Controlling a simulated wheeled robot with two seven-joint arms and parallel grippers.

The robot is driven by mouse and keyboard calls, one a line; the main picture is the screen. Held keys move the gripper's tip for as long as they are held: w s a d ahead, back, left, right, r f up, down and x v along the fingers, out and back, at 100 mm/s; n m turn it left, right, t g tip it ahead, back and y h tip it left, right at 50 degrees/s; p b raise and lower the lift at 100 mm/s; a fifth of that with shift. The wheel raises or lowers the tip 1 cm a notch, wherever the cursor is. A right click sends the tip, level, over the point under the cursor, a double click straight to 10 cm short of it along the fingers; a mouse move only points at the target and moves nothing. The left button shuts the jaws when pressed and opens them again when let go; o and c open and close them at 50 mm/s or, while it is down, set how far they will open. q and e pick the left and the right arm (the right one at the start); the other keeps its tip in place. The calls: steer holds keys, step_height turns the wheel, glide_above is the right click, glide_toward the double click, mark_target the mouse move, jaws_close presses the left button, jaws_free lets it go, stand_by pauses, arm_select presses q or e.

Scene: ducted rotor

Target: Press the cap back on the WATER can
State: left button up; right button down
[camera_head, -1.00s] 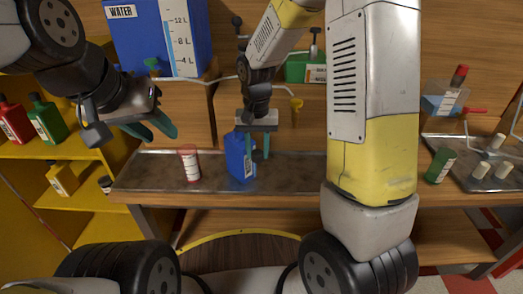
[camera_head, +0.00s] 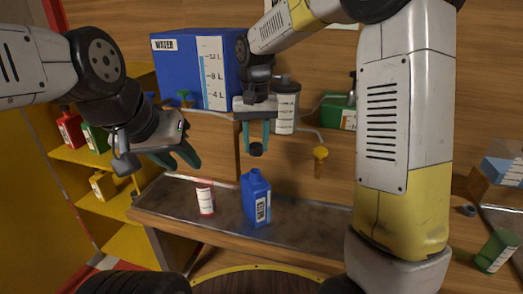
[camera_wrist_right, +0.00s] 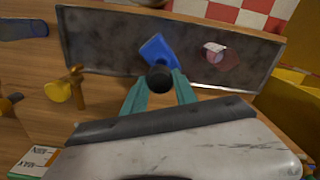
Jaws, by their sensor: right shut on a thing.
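The blue can (camera_head: 256,203) with a white label stands upright on the metal tray, its neck uncovered; its label is too small to read. My right gripper (camera_head: 256,147) is shut on a small black cap (camera_head: 256,150) and holds it above the can's neck, apart from it. In the right wrist view the black cap (camera_wrist_right: 159,79) sits between the teal fingertips, and the blue can (camera_wrist_right: 157,51) shows partly behind it. My left gripper (camera_head: 182,160) is to the left, above the tray, with its teal fingers apart and nothing between them.
A white-and-red cylinder (camera_head: 205,199) stands on the tray (camera_head: 320,232), left of the can. A big blue tank (camera_head: 180,72) marked WATER stands on the shelf behind. A yellow tap (camera_head: 320,158) juts out at right. A green bottle (camera_head: 496,250) is far right.

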mark_target(255, 171)
steer(key=shift+w+a+r, duration=0.1)
steer(key=shift+a+r, duration=0.05)
steer(key=shift+r, duration=0.1)
steer(key=shift+f, duration=3.1)
steer(key=shift+f, duration=0.2)
steer(key=shift+c, duration=2.1)
jaws_free()
steer(key=shift+r, duration=3.55)
steer(key=shift+c, duration=0.2)
